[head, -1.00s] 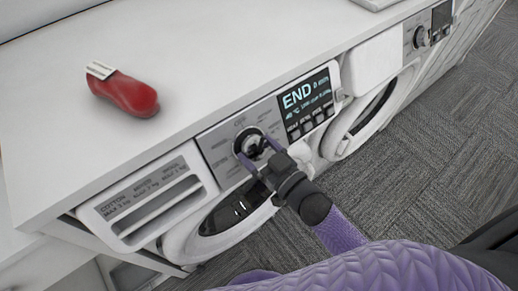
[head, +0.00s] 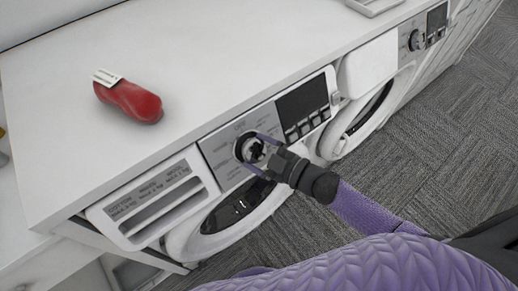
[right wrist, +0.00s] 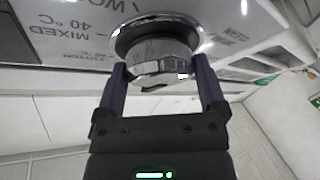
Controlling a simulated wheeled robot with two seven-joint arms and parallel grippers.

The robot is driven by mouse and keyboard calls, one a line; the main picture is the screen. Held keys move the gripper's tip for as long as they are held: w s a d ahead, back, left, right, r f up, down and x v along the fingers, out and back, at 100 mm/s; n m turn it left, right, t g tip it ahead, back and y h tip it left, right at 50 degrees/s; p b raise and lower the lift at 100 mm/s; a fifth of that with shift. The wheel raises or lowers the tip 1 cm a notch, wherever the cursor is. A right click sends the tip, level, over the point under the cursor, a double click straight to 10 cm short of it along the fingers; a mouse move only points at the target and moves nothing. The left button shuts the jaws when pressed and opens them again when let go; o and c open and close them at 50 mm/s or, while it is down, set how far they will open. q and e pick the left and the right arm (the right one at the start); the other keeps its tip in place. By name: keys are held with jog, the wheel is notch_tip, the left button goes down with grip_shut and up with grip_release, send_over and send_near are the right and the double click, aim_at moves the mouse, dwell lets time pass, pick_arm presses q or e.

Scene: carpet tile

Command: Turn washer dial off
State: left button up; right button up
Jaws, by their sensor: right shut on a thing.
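The washer (head: 217,149) has a round dial (head: 250,149) with a chrome rim on its grey control panel. The display (head: 302,101) to the right of the dial is dark. My right gripper (head: 257,155) reaches in from the right with its fingers on both sides of the dial. In the right wrist view the chrome dial (right wrist: 160,55) sits between the two fingers of the right gripper (right wrist: 162,85), which is shut on it. The dial's pointer marking cannot be read. My left gripper is not in view.
A red shoe-shaped object (head: 130,102) with a white tag lies on the white counter (head: 225,60). A second machine with its own dial (head: 416,40) stands to the right. The detergent drawer (head: 150,200) is left of the dial. Grey carpet (head: 440,130) lies in front.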

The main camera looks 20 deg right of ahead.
jog(key=shift+n+g, duration=0.3)
jog(key=shift+n, duration=0.4)
jog(key=o, duration=0.9)
jog(key=shift+o, duration=0.2)
jog(key=p+v, duration=0.1)
jog(key=v, duration=0.9)
jog(key=shift+d+p, duration=0.15)
jog(key=shift+p, duration=0.25)
